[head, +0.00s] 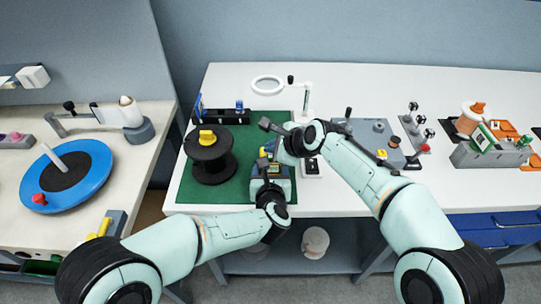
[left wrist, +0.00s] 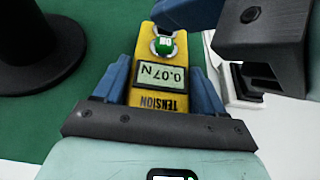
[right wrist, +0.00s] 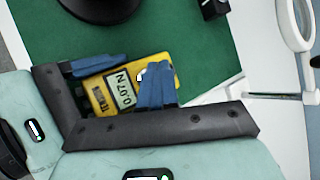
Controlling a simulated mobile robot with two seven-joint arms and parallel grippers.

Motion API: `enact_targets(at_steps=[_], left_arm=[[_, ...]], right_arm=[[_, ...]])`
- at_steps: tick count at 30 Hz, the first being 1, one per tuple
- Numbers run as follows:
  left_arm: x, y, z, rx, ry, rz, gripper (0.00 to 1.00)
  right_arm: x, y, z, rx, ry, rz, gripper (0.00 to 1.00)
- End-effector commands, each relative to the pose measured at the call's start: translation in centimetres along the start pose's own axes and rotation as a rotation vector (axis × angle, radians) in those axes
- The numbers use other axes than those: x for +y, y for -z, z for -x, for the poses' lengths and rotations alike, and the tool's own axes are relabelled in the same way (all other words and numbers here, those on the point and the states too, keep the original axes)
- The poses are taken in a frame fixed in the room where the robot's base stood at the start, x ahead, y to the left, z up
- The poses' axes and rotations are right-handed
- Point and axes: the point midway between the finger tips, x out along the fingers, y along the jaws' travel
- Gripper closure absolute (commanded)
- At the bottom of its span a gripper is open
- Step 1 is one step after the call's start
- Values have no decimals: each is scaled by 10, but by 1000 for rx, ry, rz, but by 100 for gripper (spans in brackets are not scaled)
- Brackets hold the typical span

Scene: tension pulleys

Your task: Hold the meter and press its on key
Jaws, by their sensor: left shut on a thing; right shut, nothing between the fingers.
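The yellow meter (left wrist: 149,100) is marked TENSION and its lit display (left wrist: 163,77) reads 0.07 N. A green key (left wrist: 163,45) in a pale ring sits at its far end in the left wrist view. My left gripper (left wrist: 160,72) is shut on the meter, one blue finger along each side. My right gripper (right wrist: 157,75) is shut and empty. Its blue fingers lie over the key end of the meter in the right wrist view and hide the key there. I cannot tell whether they touch it. In the head view the arms mostly cover the meter.
A black spool (head: 210,170) with a yellow knob stands left of the grippers on the green mat (head: 235,190). A magnifier ring (head: 267,85) stands behind. A grey box (head: 365,138) is to the right on the white table (head: 400,85).

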Motion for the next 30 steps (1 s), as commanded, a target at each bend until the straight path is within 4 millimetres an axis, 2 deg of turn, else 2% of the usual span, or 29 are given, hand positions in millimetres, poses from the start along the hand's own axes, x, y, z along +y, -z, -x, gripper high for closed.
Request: enact_targets(at_steps=[5,18,30], left_arm=[[0,-1,0,-2,0,1,75],[0,-1,0,-2,0,0,75],[0,-1,0,-2,0,0,75]], right_arm=[[-3,-3,3,-2,2,0,100],[-24,-24,32,-2,2,0,100],[-26,-26,35,0,0,0,100]])
